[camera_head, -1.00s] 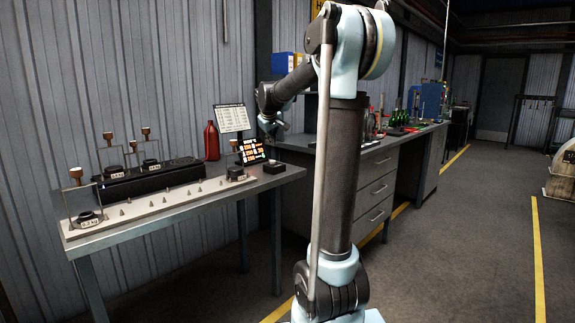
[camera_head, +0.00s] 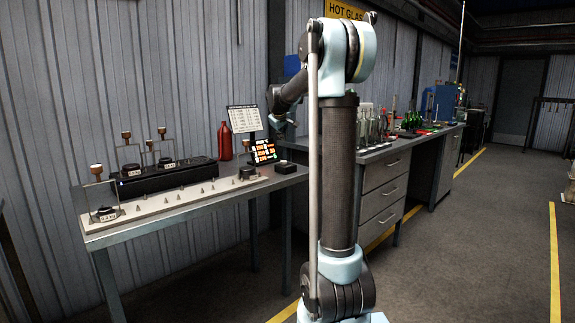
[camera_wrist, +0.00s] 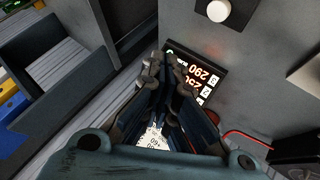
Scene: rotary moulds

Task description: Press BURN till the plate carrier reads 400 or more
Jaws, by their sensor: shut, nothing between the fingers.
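A dark readout screen (camera_head: 263,151) with glowing orange figures stands at the right end of the workbench. In the wrist view the screen (camera_wrist: 197,72) shows upside down, with 290 and a partly covered 250 legible; I cannot tell which line is the plate carrier. A dark block (camera_wrist: 224,12) with a round white button (camera_wrist: 218,10) is beyond the screen, its label unreadable; the block (camera_head: 285,167) also shows in the head view. My gripper (camera_wrist: 163,68) is shut and empty, its fingers overlapping part of the screen in the picture. No contact is visible.
A white chart (camera_head: 244,118) stands behind the screen. A red bottle (camera_head: 225,141) and a long black block (camera_head: 165,178) with weights are to the left. A pegged rail (camera_head: 170,201) runs along the bench front. A drawer cabinet (camera_head: 383,185) stands to the right.

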